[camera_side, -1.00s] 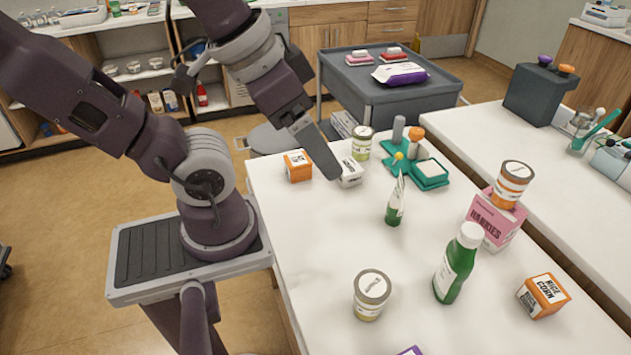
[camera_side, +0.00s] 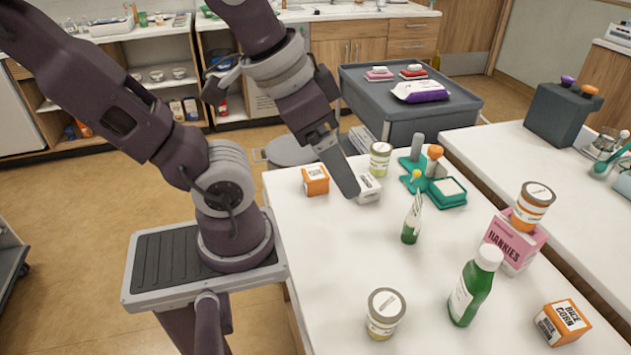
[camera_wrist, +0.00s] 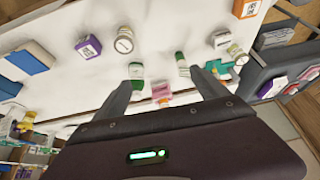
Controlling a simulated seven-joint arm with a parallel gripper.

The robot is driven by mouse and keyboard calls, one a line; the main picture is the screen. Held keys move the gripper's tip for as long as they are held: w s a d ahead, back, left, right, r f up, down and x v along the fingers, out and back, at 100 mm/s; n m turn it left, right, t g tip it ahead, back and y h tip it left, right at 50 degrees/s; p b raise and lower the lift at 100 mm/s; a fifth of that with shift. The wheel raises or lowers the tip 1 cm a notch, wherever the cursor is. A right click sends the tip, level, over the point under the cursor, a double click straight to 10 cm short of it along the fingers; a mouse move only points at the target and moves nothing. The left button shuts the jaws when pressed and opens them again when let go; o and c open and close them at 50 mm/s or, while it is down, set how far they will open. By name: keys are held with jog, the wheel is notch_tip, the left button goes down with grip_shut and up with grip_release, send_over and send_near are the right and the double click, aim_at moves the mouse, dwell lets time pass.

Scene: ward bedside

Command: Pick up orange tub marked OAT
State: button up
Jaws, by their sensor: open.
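An orange tub with a pale lid and white label (camera_side: 533,207) sits on top of a pink hankies box (camera_side: 514,242) at the right of the table in the side view. I cannot read its marking. My gripper (camera_side: 352,190) is over the far left part of the table, well left of the tub, and looks empty. In the wrist view the two fingers of my gripper (camera_wrist: 163,78) are spread apart. The pink box (camera_wrist: 160,88) shows small between them; the tub is not clear there.
An orange box (camera_side: 315,181) and a white box (camera_side: 368,188) are near my gripper. A green bottle (camera_side: 473,290), a pale-lidded tub (camera_side: 384,313) and an orange rice corn box (camera_side: 562,322) stand nearer the front. A green tube (camera_side: 412,218) stands mid-table.

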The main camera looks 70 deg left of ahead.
aim_at(315, 179)
jog(key=w+a+f+m+g+y, duration=0.1)
jog(key=w+a+f+m+y, duration=0.1)
jog(key=a+f+m+y, duration=0.2)
jog(key=w+a+f+m+g+y, duration=0.2)
jog(key=a+f+m+y, duration=0.3)
jog(key=a+f, duration=0.8)
jog(key=w+a+f+m+g+y, duration=0.2)
jog(key=w+a+f+m+y, duration=0.2)
jog(key=a+f+m, duration=0.4)
jog(key=shift+a+f+m, duration=0.3)
jog(key=shift+a+f, duration=0.2)
jog(key=shift+f, duration=0.05)
jog(key=x, duration=0.4)
jog(key=s+f+x, duration=0.1)
jog(key=x, duration=0.2)
jog(key=shift+d, duration=0.15)
jog(key=c, duration=1.6)
